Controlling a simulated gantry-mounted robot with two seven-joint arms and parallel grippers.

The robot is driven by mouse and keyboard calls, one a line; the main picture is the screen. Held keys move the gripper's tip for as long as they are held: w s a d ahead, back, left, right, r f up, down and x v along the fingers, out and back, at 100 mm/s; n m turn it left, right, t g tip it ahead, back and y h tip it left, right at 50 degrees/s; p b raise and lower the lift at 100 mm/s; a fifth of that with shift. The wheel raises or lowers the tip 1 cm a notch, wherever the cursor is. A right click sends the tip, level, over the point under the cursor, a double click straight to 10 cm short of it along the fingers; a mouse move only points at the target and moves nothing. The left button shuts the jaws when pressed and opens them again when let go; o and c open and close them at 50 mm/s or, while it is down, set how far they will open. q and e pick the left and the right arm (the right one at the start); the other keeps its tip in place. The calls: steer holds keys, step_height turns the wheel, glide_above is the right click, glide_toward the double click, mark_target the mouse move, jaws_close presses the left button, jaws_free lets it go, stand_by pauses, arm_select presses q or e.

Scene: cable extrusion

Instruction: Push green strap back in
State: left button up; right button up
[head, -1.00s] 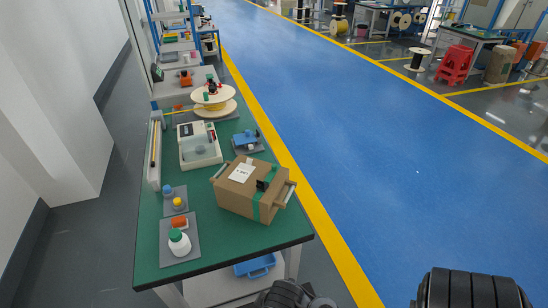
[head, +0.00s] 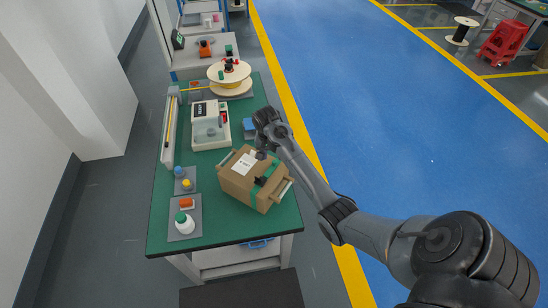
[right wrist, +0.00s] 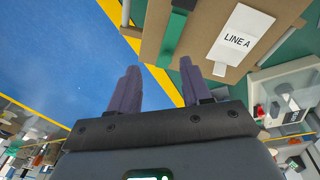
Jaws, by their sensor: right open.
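The green strap (head: 252,199) runs over a brown cardboard box (head: 236,184) on the green-topped table. A black piece (head: 261,181) sits on it at the box's top edge. In the right wrist view the strap (right wrist: 173,36) crosses the box (right wrist: 205,30) just beyond my fingers. My right gripper (right wrist: 158,75) is open, with nothing between its two purple-grey fingers. In the head view my right gripper (head: 262,152) is small and dark, by the far right edge of the box. Whether it touches the box is unclear. My left gripper is not in view.
The box has handles, one on its near right side (head: 283,190). A white machine (head: 210,125), a cable spool (head: 229,72) and a tray with a green-capped bottle (head: 185,223) share the table (head: 225,228).

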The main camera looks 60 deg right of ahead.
mark_target(274, 162)
steer(key=w+d+r+m+y, duration=0.2)
steer(key=d+r+m, duration=0.1)
steer(key=d, duration=0.1)
steer(key=shift+s+a+f+b, duration=0.1)
steer(key=shift+s+f+b, duration=0.1)
steer(key=shift+f, duration=2.5)
steer(key=shift+s+a+f+b, duration=0.1)
steer(key=shift+f+b, duration=0.05)
steer(key=shift+f, duration=2.55)
steer(key=shift+d, duration=0.1)
jaws_close()
